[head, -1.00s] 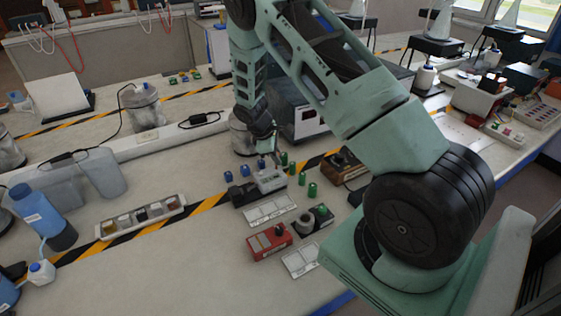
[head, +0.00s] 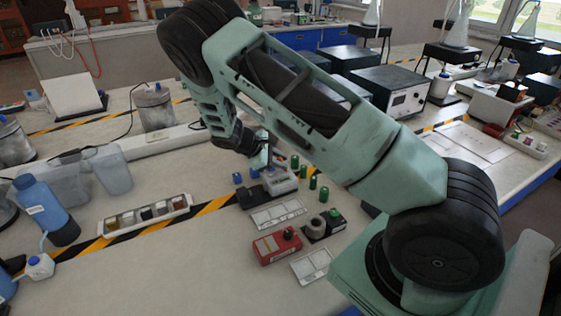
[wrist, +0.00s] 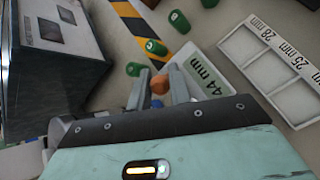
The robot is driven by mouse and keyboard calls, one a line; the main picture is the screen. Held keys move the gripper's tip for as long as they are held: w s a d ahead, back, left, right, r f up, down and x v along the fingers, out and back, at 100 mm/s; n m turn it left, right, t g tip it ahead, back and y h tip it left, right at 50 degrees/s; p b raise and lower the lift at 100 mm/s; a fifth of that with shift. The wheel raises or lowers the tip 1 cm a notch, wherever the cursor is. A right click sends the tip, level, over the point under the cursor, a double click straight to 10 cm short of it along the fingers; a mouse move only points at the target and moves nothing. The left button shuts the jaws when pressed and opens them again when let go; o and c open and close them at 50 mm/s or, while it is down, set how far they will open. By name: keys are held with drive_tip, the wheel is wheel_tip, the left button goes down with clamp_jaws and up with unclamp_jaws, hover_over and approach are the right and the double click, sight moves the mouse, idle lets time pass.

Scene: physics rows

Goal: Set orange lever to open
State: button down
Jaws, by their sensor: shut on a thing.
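The orange lever (wrist: 159,84) shows as a small orange piece between the two grey fingers of my gripper (wrist: 160,90) in the wrist view. My gripper is shut on it. The lever's lower part and its exact angle are hidden by the fingers. A pale block with a "44 mm" label (wrist: 207,72) lies just right of the fingers. In the head view my gripper (head: 265,157) is low over the grey device (head: 283,185) on the bench; the lever cannot be made out there.
Several green pieces (head: 312,183) stand right of the device, blue ones (head: 238,178) left of it.

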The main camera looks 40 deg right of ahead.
drive_tip(key=c, duration=1.3)
unclamp_jaws()
drive_tip(key=shift+c, duration=0.2)
drive_tip(key=shift+a+r, duration=0.1)
drive_tip(key=shift+a, duration=0.05)
drive_tip(key=b+v, duration=0.3)
drive_tip(key=v, duration=1.4)
drive_tip(key=shift+w, duration=0.1)
